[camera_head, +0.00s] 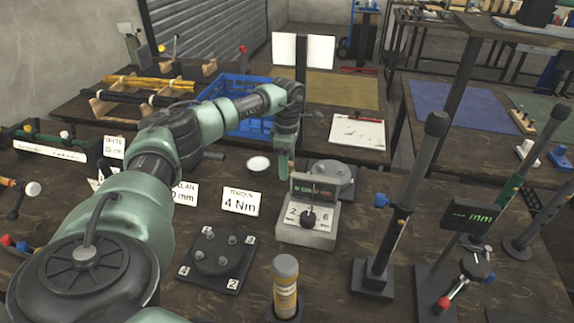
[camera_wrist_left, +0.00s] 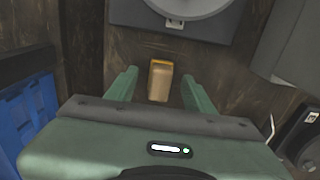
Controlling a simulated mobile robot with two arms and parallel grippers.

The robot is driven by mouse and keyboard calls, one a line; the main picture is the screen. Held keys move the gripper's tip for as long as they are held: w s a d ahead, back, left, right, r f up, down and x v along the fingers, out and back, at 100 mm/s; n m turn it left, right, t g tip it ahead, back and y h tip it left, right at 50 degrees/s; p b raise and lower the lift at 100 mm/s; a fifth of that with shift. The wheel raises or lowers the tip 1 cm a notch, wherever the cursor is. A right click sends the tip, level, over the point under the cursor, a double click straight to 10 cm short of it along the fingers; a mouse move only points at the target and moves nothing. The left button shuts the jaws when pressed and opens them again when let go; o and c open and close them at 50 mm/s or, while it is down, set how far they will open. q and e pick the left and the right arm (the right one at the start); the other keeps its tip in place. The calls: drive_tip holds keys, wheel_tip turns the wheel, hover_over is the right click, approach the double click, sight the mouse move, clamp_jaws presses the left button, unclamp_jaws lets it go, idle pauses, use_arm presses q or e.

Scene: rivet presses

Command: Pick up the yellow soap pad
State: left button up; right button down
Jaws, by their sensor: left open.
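The yellow soap pad (camera_wrist_left: 160,82) is a small tan block with an orange-yellow edge. In the left wrist view it lies on the dark wooden table between my left gripper's two green fingers, seen from above. My left gripper (camera_head: 283,165) is open, with a gap on each side of the pad. I cannot tell how far above the table the fingertips are. In the head view I cannot make out the pad; my gripper may hide it. My right gripper is not in view.
A grey base with a round disc (camera_wrist_left: 190,8) is just beyond the pad. The torque display box (camera_head: 309,212) stands in front of my left gripper.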

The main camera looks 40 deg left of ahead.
use_arm(q)
drive_tip(key=c, duration=1)
clamp_jaws()
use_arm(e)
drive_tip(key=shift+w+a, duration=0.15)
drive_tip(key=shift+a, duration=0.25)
use_arm(q)
wheel_tip(320, 180, up, 20)
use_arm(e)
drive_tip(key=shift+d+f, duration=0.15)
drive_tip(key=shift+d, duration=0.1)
use_arm(q)
drive_tip(key=shift+c, duration=0.4)
unclamp_jaws()
clamp_jaws()
